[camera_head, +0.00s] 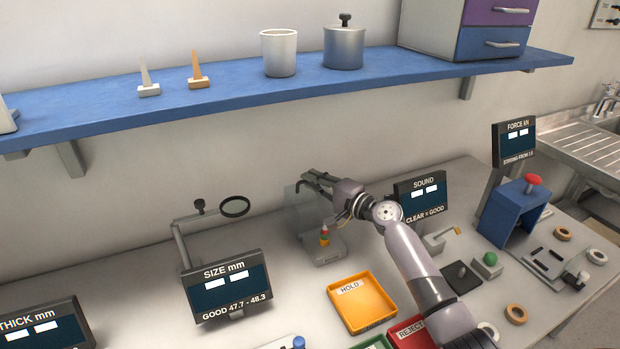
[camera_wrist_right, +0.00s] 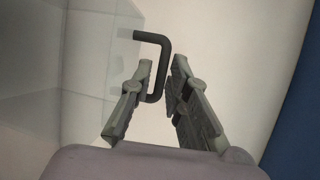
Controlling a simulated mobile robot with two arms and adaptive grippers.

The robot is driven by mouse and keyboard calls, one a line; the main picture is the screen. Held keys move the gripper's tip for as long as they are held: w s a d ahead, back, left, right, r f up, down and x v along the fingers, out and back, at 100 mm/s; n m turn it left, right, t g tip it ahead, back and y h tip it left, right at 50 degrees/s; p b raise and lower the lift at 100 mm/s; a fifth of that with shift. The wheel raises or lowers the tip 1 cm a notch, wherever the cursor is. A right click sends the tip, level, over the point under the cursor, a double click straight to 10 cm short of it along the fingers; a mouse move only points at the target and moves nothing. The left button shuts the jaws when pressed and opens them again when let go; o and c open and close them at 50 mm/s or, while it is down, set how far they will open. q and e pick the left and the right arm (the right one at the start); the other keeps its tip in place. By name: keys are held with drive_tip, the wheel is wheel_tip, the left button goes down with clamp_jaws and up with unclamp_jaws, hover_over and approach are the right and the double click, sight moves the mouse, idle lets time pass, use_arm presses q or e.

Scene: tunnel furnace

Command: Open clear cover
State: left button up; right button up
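The clear cover (camera_head: 303,212) is a see-through box standing on a pale base (camera_head: 326,252) near the back wall. In the right wrist view, the clear cover (camera_wrist_right: 95,75) fills the left side, and its black bracket-shaped handle (camera_wrist_right: 164,70) stands out from it. My right gripper (camera_head: 311,180) is at the top of the cover in the head view. In the wrist view, the right gripper (camera_wrist_right: 163,62) has its fingers partly apart on either side of the handle's bar, with small gaps showing. My left gripper is out of view.
A small coloured cone (camera_head: 324,238) stands at the cover's base. The SOUND display (camera_head: 421,198) is right of my arm, and the SIZE display (camera_head: 228,288) is at left. An orange HOLD tray (camera_head: 362,303) lies in front. A blue shelf (camera_head: 230,97) runs above.

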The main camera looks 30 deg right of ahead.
drive_tip(key=shift+w+a, duration=0.25)
drive_tip(key=shift+w, duration=0.4)
drive_tip(key=shift+c, duration=0.2)
clamp_jaws()
